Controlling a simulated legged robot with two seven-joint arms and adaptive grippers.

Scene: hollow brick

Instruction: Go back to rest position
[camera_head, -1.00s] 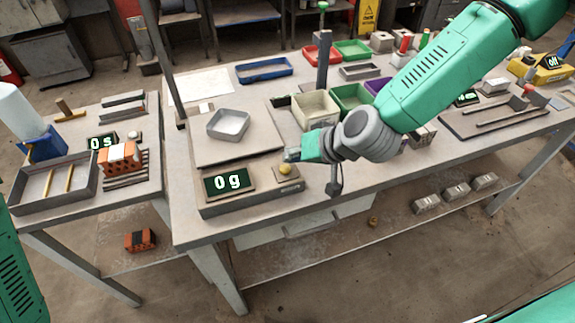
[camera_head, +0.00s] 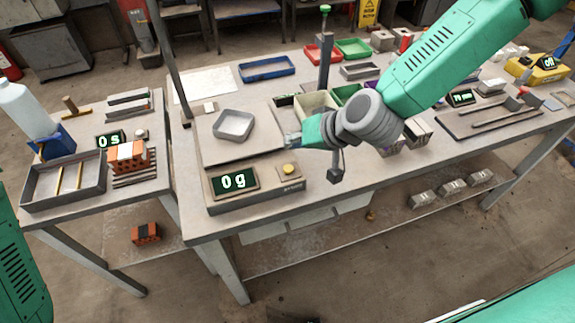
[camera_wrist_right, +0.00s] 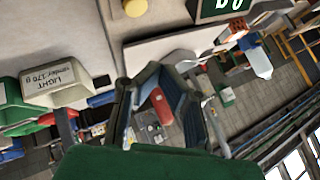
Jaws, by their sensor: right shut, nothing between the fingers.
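My right gripper (camera_head: 291,141) is shut and empty above the workbench, behind the yellow button (camera_head: 289,169) of the scale and apart from it. Its dark fingers also show in the wrist view (camera_wrist_right: 163,72), with nothing between them. The scale's display (camera_head: 234,181) reads 0 g. A grey tray (camera_head: 234,125) sits empty on the scale's plate. My right arm comes in from the upper right, over the bench. My left gripper is out of view; only a green part of my left arm shows at the left edge.
A post (camera_head: 325,55) and several bins, including a cream bin (camera_head: 316,106), stand close behind my right gripper. A side table at left holds an orange brick (camera_head: 128,158), a grey tray (camera_head: 92,188) and a bottle (camera_head: 22,108). The floor in front is mostly clear.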

